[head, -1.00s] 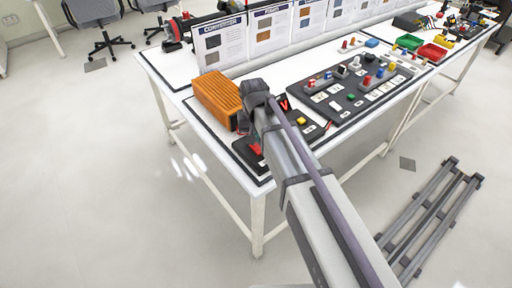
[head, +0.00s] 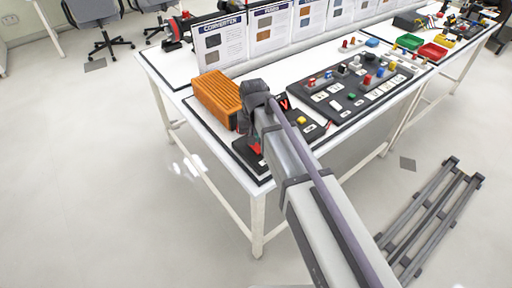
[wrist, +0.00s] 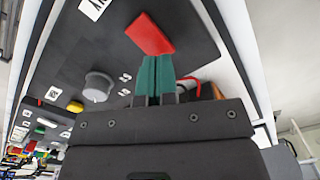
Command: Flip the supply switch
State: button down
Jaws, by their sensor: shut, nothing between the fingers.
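The red switch lever (wrist: 150,33) stands out from a dark panel (wrist: 190,22) in the wrist view. My gripper (wrist: 154,62) has its green fingers together with nothing between them. Their tips are right at the lower edge of the red lever; I cannot tell whether they touch it. In the head view, a red part (head: 254,144) shows beside my arm at the near end of the dark panel, and my gripper is mostly hidden there behind my arm.
A grey knob (wrist: 98,86) stands beside the lever on the panel. An orange ribbed box (head: 217,97) sits left of my arm. A larger control board (head: 345,92) with coloured plugs lies to the right. The white table's (head: 215,143) front edge is close.

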jog(key=shift+f+b, duration=0.95)
jog(key=shift+f, duration=0.05)
dwell(0.3)
notch_tip(320, 180, up, 7)
jog(key=p, duration=0.7)
jog(key=shift+r, duration=0.15)
jog(key=s+d+r+p, duration=0.2)
jog(key=s+d, duration=0.5)
jog(key=d, duration=0.1)
jog(key=s+d+r+m+p, duration=0.1)
jog(key=s+d+r+p, duration=0.1)
jog(key=s+d, duration=0.6)
jog(key=shift+d, duration=0.8)
jog(key=shift+r, duration=0.1)
